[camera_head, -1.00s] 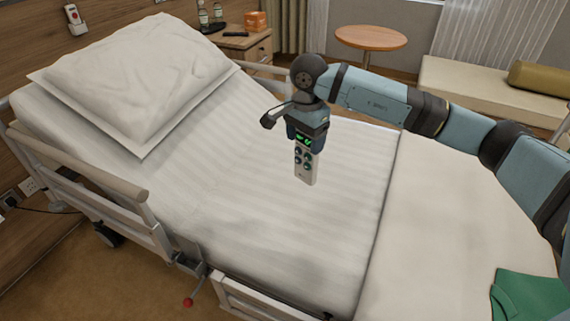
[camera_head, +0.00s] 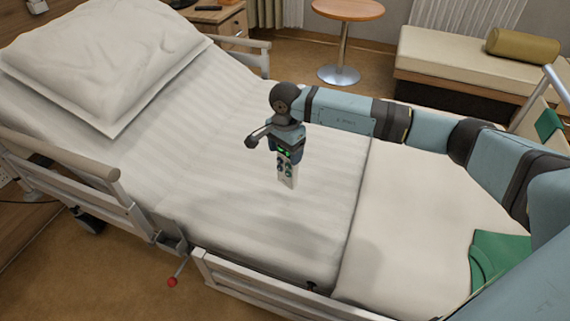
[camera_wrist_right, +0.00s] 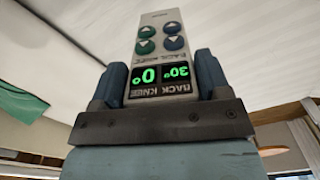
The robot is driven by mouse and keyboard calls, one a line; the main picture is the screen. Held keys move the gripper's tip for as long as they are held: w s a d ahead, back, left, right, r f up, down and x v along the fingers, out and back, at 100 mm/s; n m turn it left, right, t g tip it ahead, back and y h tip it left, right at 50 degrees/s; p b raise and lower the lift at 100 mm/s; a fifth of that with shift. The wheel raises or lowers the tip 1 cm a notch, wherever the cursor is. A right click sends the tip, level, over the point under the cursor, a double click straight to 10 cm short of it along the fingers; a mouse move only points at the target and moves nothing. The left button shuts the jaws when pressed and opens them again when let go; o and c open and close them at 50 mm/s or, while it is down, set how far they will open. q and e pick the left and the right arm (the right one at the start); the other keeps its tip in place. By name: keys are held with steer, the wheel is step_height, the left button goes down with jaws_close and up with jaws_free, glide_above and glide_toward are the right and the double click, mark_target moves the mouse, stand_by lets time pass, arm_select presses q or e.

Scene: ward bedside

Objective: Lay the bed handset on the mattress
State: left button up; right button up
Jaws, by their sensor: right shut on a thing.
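The bed handset (camera_head: 286,172) is pale, with dark round buttons and a lit green display. My right gripper (camera_head: 285,150) is shut on its display end, and the handset hangs upright below it over the mattress (camera_head: 220,150). In the right wrist view, the handset (camera_wrist_right: 162,50) sits between the two blue fingers of the right gripper (camera_wrist_right: 160,80). Its display reads 30° and 0° upside down in that view. I cannot tell whether its lower end touches the sheet. My left gripper is not in view.
A pillow (camera_head: 105,60) lies at the raised head end. A cream blanket (camera_head: 410,220) covers the foot part, with a green cloth (camera_head: 497,262) on it. Side rails (camera_head: 60,165) edge the bed. A round table (camera_head: 347,10) and bench (camera_head: 440,65) stand beyond. The striped sheet around the handset is clear.

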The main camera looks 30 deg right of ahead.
mark_target(285, 163)
steer(key=shift+f, duration=0.55)
step_height(285, 163, down, 4)
steer(key=shift+r+b, duration=0.25)
steer(key=shift+b, duration=0.15)
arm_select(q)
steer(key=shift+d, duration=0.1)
arm_select(e)
steer(key=shift+f, duration=0.2)
steer(key=o, duration=1.3)
steer(key=shift+c, duration=0.2)
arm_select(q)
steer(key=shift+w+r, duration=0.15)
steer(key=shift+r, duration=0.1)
